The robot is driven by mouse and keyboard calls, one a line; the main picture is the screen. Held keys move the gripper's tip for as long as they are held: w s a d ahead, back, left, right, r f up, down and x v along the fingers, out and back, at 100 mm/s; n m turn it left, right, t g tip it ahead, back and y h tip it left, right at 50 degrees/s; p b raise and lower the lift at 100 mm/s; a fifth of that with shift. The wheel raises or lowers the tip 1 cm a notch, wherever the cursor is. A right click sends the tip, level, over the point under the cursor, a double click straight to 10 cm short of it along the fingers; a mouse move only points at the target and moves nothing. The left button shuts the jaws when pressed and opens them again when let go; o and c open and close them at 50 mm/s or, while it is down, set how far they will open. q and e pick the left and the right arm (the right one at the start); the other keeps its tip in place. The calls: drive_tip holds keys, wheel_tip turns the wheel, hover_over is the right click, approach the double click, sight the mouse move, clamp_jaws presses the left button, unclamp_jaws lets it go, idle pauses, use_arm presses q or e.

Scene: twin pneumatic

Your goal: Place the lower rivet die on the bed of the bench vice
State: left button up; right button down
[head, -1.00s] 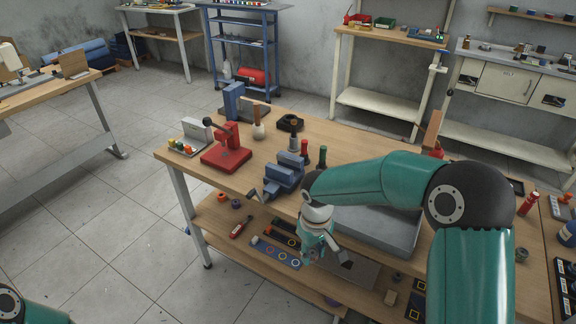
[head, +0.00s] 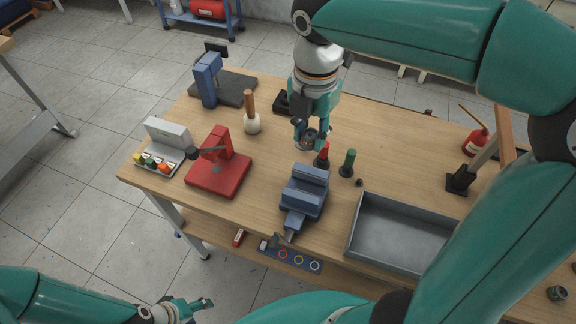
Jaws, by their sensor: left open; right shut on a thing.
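The blue bench vice (head: 304,196) stands at the front edge of the table, its handle toward me. No separate piece shows between its jaws. My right gripper (head: 313,142) points down above the table, behind the vice. It is shut on a small dark round piece (head: 311,137), apparently the lower rivet die, partly hidden by the fingers. The piece is held apart from the vice, close above and behind the red-topped tool (head: 323,155) in this view. My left gripper (head: 196,304) is open and empty at the lower left, away from the table.
A green-topped tool (head: 347,163) stands beside the red one, near the vice. A red press (head: 219,168) is left of the vice, with a mallet (head: 251,117) behind it. A grey tray (head: 395,235) lies to the right. A dark block (head: 283,104) is behind my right gripper.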

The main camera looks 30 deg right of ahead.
drive_tip(key=shift+w+d, duration=0.15)
drive_tip(key=shift+d, duration=0.05)
hover_over(306, 186)
drive_tip(key=s+a, duration=0.1)
drive_tip(key=f, duration=1.4)
drive_tip(key=shift+s+b, duration=0.2)
drive_tip(key=shift+b, duration=0.1)
drive_tip(key=shift+w+f, duration=0.1)
drive_tip(key=shift+f, duration=2.65)
use_arm(q)
drive_tip(key=shift+w+d+f, duration=0.2)
drive_tip(key=shift+w+f, duration=0.2)
drive_tip(key=shift+w, duration=0.15)
use_arm(e)
drive_tip(key=c, duration=0.8)
unclamp_jaws()
drive_tip(key=shift+b, duration=0.3)
use_arm(q)
drive_tip(key=shift+f, duration=0.1)
